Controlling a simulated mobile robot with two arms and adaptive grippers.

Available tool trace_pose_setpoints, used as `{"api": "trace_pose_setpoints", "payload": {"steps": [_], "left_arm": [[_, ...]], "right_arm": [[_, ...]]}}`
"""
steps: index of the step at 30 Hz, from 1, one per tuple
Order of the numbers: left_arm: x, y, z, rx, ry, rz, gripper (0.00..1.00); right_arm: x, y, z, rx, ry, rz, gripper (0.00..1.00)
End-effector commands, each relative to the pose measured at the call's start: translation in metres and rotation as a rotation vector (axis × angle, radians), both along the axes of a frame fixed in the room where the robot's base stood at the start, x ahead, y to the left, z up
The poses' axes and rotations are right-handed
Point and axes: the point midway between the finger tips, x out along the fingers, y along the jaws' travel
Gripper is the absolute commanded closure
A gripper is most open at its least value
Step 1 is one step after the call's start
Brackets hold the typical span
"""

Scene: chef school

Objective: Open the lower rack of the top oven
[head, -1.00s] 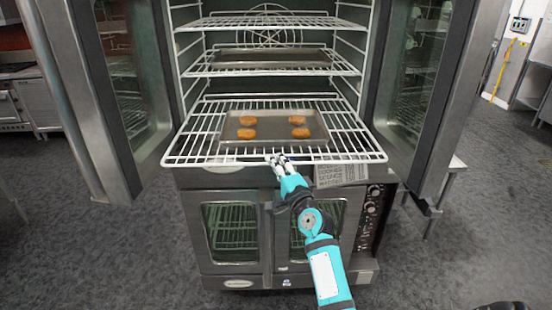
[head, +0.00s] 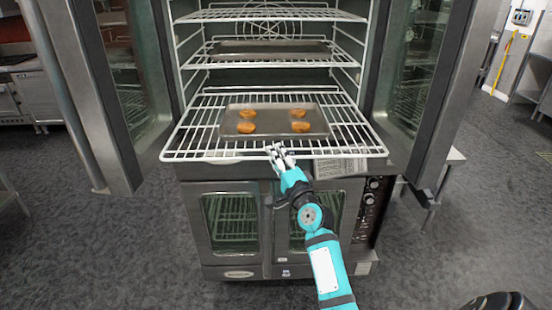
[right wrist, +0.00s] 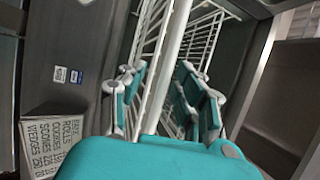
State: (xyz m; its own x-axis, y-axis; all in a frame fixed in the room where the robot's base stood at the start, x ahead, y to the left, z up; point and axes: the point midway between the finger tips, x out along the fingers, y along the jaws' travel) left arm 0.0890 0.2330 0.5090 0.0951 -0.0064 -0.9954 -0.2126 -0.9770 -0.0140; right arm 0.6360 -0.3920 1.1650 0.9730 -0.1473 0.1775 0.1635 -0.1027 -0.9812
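The lower rack (head: 345,141) of the top oven (head: 382,70) is a white wire shelf that stands well out past the oven front, level. A metal tray (head: 272,128) with several brown cookies lies on it. My right gripper (head: 279,152) is at the middle of the rack's front bar. In the right wrist view its two fingers (right wrist: 162,92) are spread, with the white front bar (right wrist: 167,70) running between them and gaps on both sides. My left gripper is not in view.
Both upper oven doors, left (head: 108,90) and right (head: 425,90), stand wide open at the sides. Higher racks (head: 200,60) remain inside, one bearing a tray (head: 270,47). A lower oven (head: 232,222) with shut doors is underneath. Grey floor (head: 110,250) is clear at left.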

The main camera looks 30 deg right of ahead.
Motion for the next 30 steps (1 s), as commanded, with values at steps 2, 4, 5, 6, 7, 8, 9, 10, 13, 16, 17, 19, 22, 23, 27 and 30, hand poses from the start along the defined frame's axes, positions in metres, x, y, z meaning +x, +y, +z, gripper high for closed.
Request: {"api": "trace_pose_setpoints", "payload": {"steps": [2, 4, 5, 6, 7, 8, 9, 10, 13, 16, 17, 19, 22, 23, 27, 30], "left_arm": [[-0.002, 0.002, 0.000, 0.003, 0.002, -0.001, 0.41], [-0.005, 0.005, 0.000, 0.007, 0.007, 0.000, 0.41], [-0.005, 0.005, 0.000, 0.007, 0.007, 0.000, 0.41], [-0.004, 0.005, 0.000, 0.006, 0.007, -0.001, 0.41], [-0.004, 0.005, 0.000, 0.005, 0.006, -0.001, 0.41], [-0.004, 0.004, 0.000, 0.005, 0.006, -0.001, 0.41], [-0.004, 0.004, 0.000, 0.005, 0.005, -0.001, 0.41], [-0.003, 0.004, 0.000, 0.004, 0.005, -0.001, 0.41], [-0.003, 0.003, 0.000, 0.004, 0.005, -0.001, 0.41], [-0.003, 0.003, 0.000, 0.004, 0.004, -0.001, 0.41], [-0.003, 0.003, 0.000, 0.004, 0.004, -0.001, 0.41], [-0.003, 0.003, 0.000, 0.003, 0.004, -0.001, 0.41], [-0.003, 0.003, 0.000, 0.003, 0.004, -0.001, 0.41], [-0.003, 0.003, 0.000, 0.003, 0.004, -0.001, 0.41], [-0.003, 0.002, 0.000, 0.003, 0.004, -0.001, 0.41], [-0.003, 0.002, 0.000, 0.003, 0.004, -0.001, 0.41]], "right_arm": [[0.000, 0.000, 0.001, 0.001, -0.001, 0.000, 0.68], [-0.001, 0.000, 0.000, 0.001, -0.001, 0.000, 0.68], [-0.003, 0.000, 0.000, 0.001, -0.001, 0.000, 0.68], [-0.006, 0.001, -0.001, 0.000, 0.000, 0.000, 0.68], [-0.009, 0.001, -0.002, 0.000, -0.001, 0.000, 0.68], [-0.013, 0.002, -0.003, 0.000, 0.000, 0.000, 0.68], [-0.019, 0.003, -0.004, -0.001, 0.001, 0.000, 0.68], [-0.025, 0.004, -0.005, -0.001, 0.001, 0.000, 0.68], [-0.046, 0.007, -0.009, 0.000, 0.002, 0.000, 0.68], [-0.068, 0.010, -0.014, 0.000, 0.004, 0.000, 0.68], [-0.074, 0.011, -0.014, -0.001, 0.003, 0.001, 0.68], [-0.087, 0.013, -0.017, -0.001, 0.003, 0.001, 0.68], [-0.101, 0.015, -0.020, -0.001, 0.003, 0.001, 0.68], [-0.105, 0.016, -0.020, -0.001, 0.003, 0.001, 0.68], [-0.114, 0.017, -0.021, 0.000, 0.000, 0.000, 0.68], [-0.117, 0.018, -0.022, 0.000, 0.000, 0.000, 0.68]]}}
